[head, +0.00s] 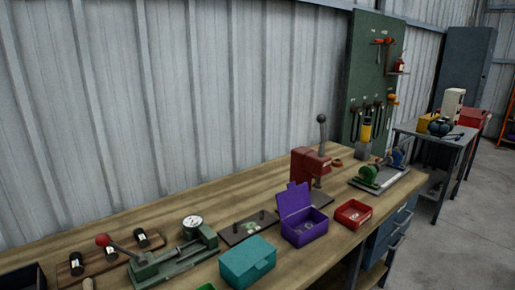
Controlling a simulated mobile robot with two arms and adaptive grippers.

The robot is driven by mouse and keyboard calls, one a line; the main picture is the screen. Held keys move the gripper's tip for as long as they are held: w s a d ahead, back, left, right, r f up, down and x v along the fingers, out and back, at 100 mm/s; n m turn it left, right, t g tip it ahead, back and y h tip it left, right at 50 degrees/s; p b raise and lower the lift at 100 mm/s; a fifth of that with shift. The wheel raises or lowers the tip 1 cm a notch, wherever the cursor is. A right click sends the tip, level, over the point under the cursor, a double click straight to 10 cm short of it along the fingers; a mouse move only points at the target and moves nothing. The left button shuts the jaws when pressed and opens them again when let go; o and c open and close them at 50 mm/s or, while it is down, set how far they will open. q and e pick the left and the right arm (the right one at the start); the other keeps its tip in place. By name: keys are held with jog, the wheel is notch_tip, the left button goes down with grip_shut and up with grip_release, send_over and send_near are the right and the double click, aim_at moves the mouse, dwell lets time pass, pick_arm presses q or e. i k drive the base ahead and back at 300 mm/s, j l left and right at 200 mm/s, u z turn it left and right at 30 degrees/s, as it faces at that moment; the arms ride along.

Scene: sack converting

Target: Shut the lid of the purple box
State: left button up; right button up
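The purple box (304,232) stands on the wooden workbench, right of the teal box. Its lid (294,199) is open and stands up at the back left side. A few small items lie inside the box, too small to make out. Neither of my grippers is in the head view.
A closed teal box (248,262) stands left of the purple box, and a red open tray (353,214) to its right. A red press (311,165) stands close behind the lid. A dark plate with pegs (248,229) and a green gauge fixture (175,259) are further left.

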aim_at(294, 200)
jog(key=i+l+u, duration=0.25)
jog(key=l+u, duration=0.25)
jog(key=i+l+u, duration=0.25)
jog(key=l, duration=0.25)
jog(key=l+u, duration=0.25)
jog(key=l, duration=0.1)
